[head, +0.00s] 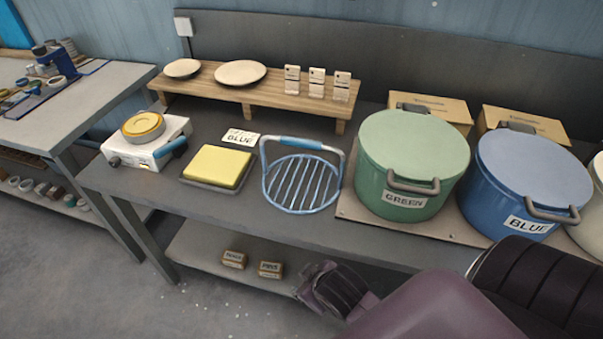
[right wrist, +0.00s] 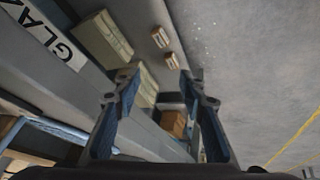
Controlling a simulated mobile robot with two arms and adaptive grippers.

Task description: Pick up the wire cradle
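The wire cradle (head: 300,184) is a round blue-grey wire basket with parallel bars and a raised arched handle with a blue grip. It stands on the dark bench between the yellow pad and the green pot. Nothing lies in it. My right gripper (head: 325,287) is in front of the bench and below the cradle in the head view, apart from it. In the right wrist view my right gripper (right wrist: 157,88) is open, with nothing between its fingers. My left gripper is not in view.
A green pot (head: 405,165) and a blue pot (head: 525,185) stand right of the cradle. A yellow pad (head: 217,166) and a white device (head: 147,140) stand left. A wooden riser (head: 250,92) with plates is behind. Small boxes (head: 270,269) lie on the lower shelf.

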